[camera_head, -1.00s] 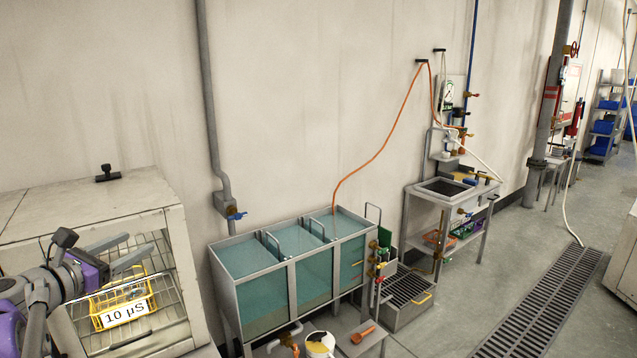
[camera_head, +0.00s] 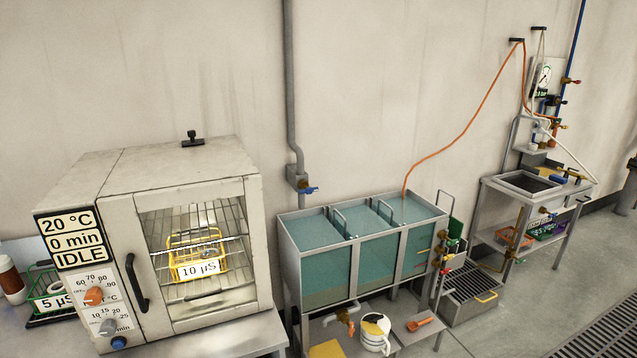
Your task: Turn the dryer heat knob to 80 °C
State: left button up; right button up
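The dryer (camera_head: 190,172) is a worn off-white cabinet at the left, with a closed glass door and a black handle. Its front panel carries an orange heat knob (camera_head: 93,296) with a scale around it marked 60, 70, 80, 90 and °C. The knob's exact pointing is too small to tell. The display (camera_head: 72,239) reads 20 °C, 0 min, IDLE. Below the heat knob are a grey timer knob (camera_head: 107,327) marked in min and a blue button (camera_head: 118,342). A yellow basket (camera_head: 196,250) labelled 10 µS stands inside the dryer. Neither of my grippers is in view.
A green basket (camera_head: 48,296) labelled 5 µS and a brown bottle (camera_head: 10,280) stand left of the dryer. A triple tank (camera_head: 352,268) with teal liquid stands to its right. A sink bench (camera_head: 525,205) is farther right.

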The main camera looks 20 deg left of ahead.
aim_at(94, 297)
jog(key=j+u, duration=0.2)
jog(key=u, duration=0.25)
jog(key=i+j+u, duration=0.1)
jog(key=u, duration=0.35)
jog(key=i+j+u, duration=0.1)
jog(key=u, duration=0.3)
jog(key=j, duration=0.15)
